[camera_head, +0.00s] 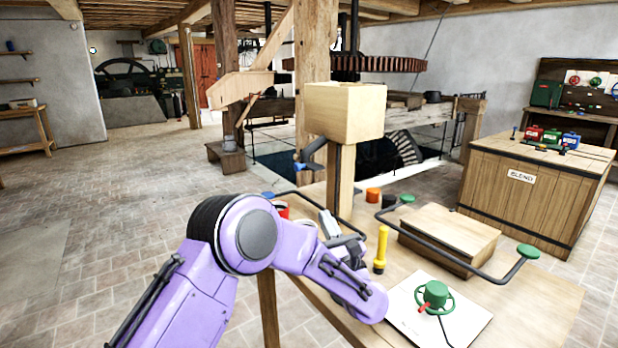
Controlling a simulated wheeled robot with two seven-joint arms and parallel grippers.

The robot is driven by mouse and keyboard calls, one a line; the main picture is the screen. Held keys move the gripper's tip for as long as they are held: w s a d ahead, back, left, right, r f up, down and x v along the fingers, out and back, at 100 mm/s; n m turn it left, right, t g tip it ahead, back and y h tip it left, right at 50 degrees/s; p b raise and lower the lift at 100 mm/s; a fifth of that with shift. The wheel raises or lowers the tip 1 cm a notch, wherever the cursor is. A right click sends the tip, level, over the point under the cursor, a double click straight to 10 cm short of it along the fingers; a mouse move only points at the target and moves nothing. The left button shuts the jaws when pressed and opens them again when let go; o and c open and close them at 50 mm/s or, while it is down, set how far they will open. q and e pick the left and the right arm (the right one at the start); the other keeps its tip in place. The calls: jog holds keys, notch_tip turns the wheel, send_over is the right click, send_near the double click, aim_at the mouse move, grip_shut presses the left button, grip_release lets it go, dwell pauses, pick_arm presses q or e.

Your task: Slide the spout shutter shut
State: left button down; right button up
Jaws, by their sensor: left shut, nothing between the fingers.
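A pale wooden hopper box (343,112) stands on a post above the workbench. A short dark spout (315,147) comes out of its left side near the bottom. A small blue piece (302,166) with an orange bit beside it sits at the spout's lower end. It may be the shutter, but it is too small to tell how far it is open. My left gripper (328,222) is shut and empty, over the bench below the spout and in front of the post. It is apart from the spout. My right gripper is not in view.
The bench holds a red and white container (282,211), partly hidden by my arm, a yellow flashlight-like object (381,249), an orange knob (373,195), a low wooden box (450,238), dark bent rods with green ends and a green handwheel (434,296). Open floor lies left.

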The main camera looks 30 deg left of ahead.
pick_arm(q)
jog(key=p, duration=0.5)
send_near(298, 170)
jog(key=x, duration=0.6)
jog(key=shift+w+a+r, duration=0.1)
jog(key=shift+w+a, duration=0.15)
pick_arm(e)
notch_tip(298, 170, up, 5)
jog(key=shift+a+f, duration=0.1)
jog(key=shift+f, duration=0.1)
pick_arm(q)
jog(key=a, duration=0.1)
jog(key=w+a+b, duration=0.1)
jog(key=a+b, duration=0.1)
jog(key=a, duration=0.1)
jog(key=shift+w+a+r, duration=0.1)
jog(key=shift+w+r, duration=0.05)
jog(key=shift+w, duration=0.25)
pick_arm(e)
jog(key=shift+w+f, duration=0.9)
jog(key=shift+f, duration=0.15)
